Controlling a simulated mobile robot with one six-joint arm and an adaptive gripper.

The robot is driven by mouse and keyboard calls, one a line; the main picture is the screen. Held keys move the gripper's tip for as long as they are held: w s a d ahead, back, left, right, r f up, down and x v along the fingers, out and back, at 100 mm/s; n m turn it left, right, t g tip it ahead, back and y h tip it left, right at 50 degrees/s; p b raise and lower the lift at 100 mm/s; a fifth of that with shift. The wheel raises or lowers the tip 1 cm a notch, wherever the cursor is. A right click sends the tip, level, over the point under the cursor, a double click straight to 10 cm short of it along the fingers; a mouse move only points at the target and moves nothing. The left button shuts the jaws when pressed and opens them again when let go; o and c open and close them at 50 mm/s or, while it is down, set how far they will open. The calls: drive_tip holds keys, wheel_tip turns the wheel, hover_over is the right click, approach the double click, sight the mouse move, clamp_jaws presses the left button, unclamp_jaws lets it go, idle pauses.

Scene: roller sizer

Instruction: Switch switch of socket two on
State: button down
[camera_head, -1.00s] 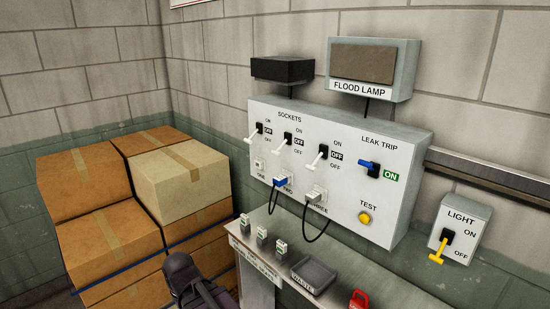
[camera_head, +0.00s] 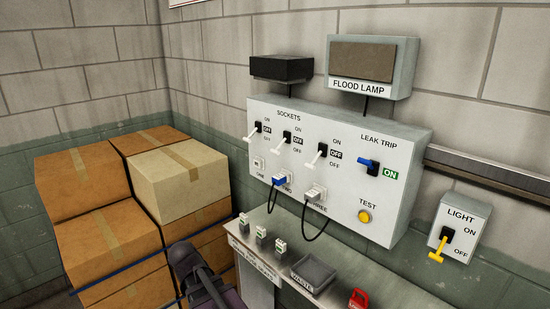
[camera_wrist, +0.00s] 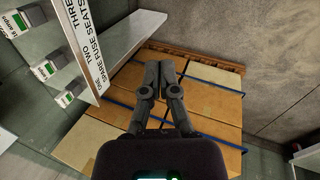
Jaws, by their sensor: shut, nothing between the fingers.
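The switch of socket two (camera_head: 282,143) is the middle of three white-levered switches on the grey sockets panel (camera_head: 335,215). Its lever points down and the boxed label beside it reads OFF. Socket two below it holds a blue plug (camera_head: 280,181) with a black cord. My gripper (camera_wrist: 168,64) shows in the wrist view with its two grey fingers together and nothing between them. It is pointed toward the cardboard boxes, and the switch is not in that view. In the head view a dark part of my arm shows low, left of the panel and apart from it.
Stacked cardboard boxes (camera_head: 180,185) stand left of the panel. A shelf (camera_head: 345,284) below it carries small fuses (camera_head: 262,238), a grey waste tray (camera_head: 312,274) and a red padlock (camera_head: 358,299). A leak trip switch (camera_head: 369,167) and yellow-levered light switch (camera_head: 440,247) are at right.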

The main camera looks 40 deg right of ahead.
drive_tip(key=w+d+r+n+h, duration=0.3)
drive_tip(key=w+d+h, duration=0.15)
drive_tip(key=d, duration=0.55)
drive_tip(key=n+t+h+b, duration=0.1)
drive_tip(key=n+h+b, duration=0.2)
drive_tip(key=n+h, duration=1.15)
approach(280, 146)
drive_tip(key=shift+m+h, duration=0.4)
drive_tip(key=shift+m, duration=0.05)
drive_tip(key=shift+w+a+f, duration=0.15)
drive_tip(key=shift+a+f, duration=0.05)
drive_tip(key=shift+f, duration=0.5)
drive_tip(key=shift+w+a+f, duration=0.15)
drive_tip(key=shift+a+f, duration=0.05)
drive_tip(key=shift+f, duration=0.5)
drive_tip(key=shift+w+a+f, duration=0.1)
drive_tip(key=shift+a+f, duration=0.05)
drive_tip(key=shift+f, duration=0.55)
drive_tip(key=shift+d, duration=0.1)
drive_tip(key=shift+p+x, duration=2.4)
drive_tip(key=shift+x, duration=2.55)
drive_tip(key=shift+s+d+r+p, duration=0.1)
drive_tip(key=shift+r+p, duration=0.1)
drive_tip(key=shift+p, duration=0.15)
